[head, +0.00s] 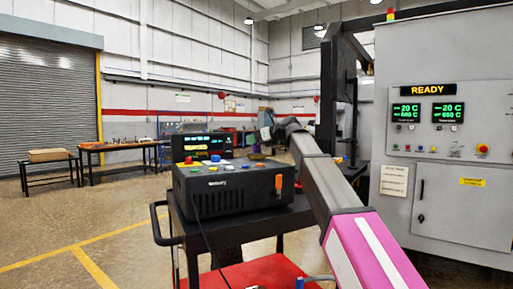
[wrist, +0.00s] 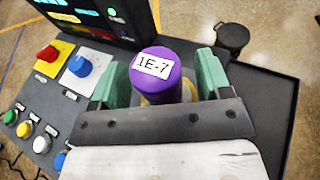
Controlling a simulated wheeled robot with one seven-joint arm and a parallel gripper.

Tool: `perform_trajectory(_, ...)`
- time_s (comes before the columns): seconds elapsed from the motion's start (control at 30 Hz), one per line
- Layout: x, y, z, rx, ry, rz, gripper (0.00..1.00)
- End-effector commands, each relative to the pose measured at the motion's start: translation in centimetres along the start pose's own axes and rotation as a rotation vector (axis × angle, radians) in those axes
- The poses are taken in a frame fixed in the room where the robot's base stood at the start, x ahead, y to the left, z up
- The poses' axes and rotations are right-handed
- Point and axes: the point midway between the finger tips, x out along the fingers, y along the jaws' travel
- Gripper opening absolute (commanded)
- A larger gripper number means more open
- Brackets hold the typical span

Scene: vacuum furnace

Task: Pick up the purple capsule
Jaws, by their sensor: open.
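The purple capsule (wrist: 158,64) stands upright in the wrist view, with a white label reading "1E-7" on its top. Something yellow shows just below it. My gripper (wrist: 160,78) is open, with one green finger to the left of the capsule and one to the right. In the head view my gripper (head: 272,132) is small, above the back of the cart, and the capsule is too small there to make out clearly.
A black control box (head: 232,185) with coloured knobs and a display (head: 202,147) stands on the dark cart. A dark round container (wrist: 232,40) is beyond the right finger. The grey furnace cabinet (head: 465,200) reads "READY" at right. Open floor lies left.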

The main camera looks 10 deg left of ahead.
Motion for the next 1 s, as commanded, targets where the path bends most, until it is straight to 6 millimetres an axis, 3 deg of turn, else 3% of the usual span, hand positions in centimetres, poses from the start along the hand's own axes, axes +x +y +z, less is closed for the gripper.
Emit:
perform_trajectory(0.17,0.0,0.0,0.0,0.0,0.0,-0.001,0.71)
perform_trajectory(0.3,0.0,0.0,0.0,0.0,0.0,-0.001,0.25)
perform_trajectory(0.37,0.0,0.0,0.0,0.001,0.0,-0.001,0.08)
perform_trajectory(0.77,-0.1,-0.1,0.5,0.001,-0.001,-0.001,0.09)
perform_trajectory(1.0,-0.9,-0.1,3.2,-0.001,-0.003,-0.002,0.09)
